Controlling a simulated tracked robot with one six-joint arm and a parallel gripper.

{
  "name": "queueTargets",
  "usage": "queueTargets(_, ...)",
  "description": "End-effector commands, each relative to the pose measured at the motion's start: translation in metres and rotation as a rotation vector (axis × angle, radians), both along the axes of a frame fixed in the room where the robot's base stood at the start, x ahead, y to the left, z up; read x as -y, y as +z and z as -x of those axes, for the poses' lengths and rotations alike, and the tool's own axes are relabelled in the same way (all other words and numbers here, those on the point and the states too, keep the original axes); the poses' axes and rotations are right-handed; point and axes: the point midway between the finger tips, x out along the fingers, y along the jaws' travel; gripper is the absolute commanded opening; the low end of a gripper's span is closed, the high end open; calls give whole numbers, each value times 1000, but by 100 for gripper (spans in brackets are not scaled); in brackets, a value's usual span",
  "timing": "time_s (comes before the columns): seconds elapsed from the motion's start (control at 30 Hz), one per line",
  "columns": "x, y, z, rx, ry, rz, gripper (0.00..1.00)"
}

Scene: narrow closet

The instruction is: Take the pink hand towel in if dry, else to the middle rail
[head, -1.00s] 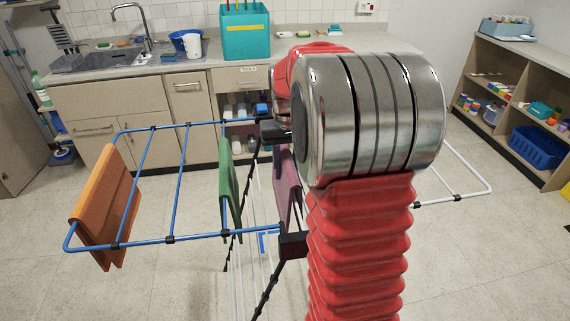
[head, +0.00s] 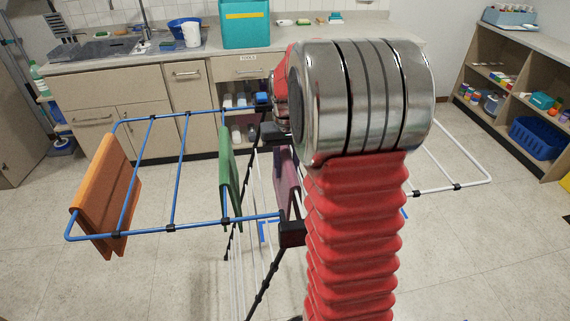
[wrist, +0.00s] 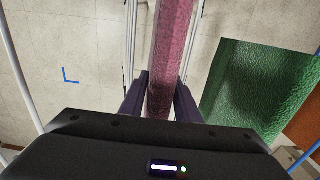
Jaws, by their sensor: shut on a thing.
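The pink hand towel (head: 287,182) hangs over the drying rack in the head view, partly hidden by my arm. In the wrist view the pink towel (wrist: 173,45) is a narrow, mottled strip, darker toward my fingers; I cannot tell whether that is damp or shadow. My gripper (wrist: 160,98) is shut on it, one dark finger at each side. In the head view my arm hides the fingers. The rack's blue wing has a bare cross rail (head: 179,170) between the green towel (head: 230,175) and the orange towel (head: 105,195).
The green towel (wrist: 255,95) is close right of my gripper in the wrist view. A white wing (head: 455,188) extends to the right. A counter with a teal box (head: 246,25) stands behind; shelves (head: 510,95) stand at right. Floor shows at left and right.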

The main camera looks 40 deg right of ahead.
Motion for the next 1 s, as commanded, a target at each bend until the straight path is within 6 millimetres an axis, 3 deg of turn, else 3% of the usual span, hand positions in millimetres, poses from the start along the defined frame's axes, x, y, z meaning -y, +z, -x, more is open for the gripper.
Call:
queueTargets(0.37, 0, -1, 0, 1, 0, 0, 0)
queueTargets(0.4, 0, -1, 0, 1, 0, 0, 31)
queueTargets(0.7, 0, -1, 0, 1, 0, 0, 51)
queueTargets(1.0, 0, 0, 0, 1, 0, 0, 51)
